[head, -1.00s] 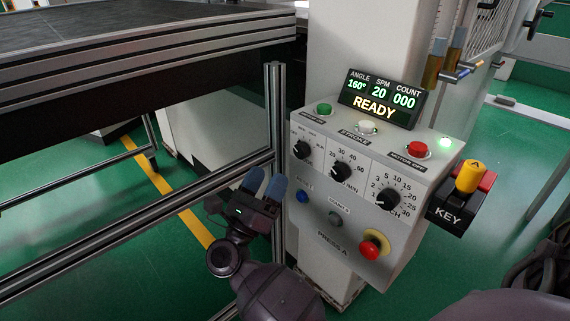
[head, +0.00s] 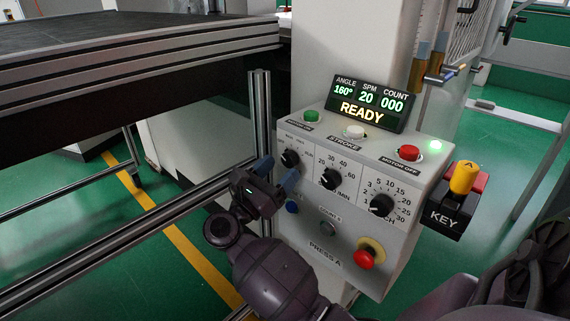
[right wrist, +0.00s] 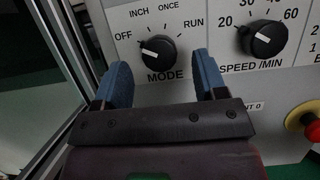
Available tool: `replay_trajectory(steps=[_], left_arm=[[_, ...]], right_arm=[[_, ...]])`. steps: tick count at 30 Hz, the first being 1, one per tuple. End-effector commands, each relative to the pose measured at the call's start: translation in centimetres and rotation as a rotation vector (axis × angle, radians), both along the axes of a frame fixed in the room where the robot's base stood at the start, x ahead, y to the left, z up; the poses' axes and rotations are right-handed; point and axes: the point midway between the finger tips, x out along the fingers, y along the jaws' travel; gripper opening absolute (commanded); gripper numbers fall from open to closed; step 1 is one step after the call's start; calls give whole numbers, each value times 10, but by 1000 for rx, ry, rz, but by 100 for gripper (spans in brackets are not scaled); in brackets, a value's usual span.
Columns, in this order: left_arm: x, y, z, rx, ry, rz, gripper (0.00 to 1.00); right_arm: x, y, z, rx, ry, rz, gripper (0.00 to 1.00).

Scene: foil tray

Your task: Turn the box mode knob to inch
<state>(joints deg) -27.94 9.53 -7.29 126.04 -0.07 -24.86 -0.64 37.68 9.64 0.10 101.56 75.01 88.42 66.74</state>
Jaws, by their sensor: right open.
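The mode knob (head: 290,158) is a round black dial at the upper left of the grey control box (head: 345,262). In the right wrist view the mode knob (right wrist: 158,52) has labels OFF, INCH, ONCE and RUN around it. Its white mark points left, towards OFF. My right gripper (head: 277,173) is open, with blue fingertips just in front of and below the knob. In the right wrist view the right gripper (right wrist: 160,72) has a fingertip on each side below the knob, with a gap between them and nothing held. My left gripper is not in view.
The speed knob (head: 331,178) sits close to the right of the mode knob. A metal frame post (head: 260,110) stands close left. The display (head: 366,103) reads READY.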

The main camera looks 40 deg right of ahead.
Motion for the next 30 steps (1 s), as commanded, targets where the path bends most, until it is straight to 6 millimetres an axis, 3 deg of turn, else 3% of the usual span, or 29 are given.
replay_trajectory(steps=[6,17,26,30], left_arm=[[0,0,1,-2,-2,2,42],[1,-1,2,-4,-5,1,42],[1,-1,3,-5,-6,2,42],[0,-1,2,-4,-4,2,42]], right_arm=[[1,-17,7,-1,1,1,65],[1,-19,8,-1,2,0,64],[1,-19,8,-1,2,0,18],[2,-19,7,0,-2,0,16]])
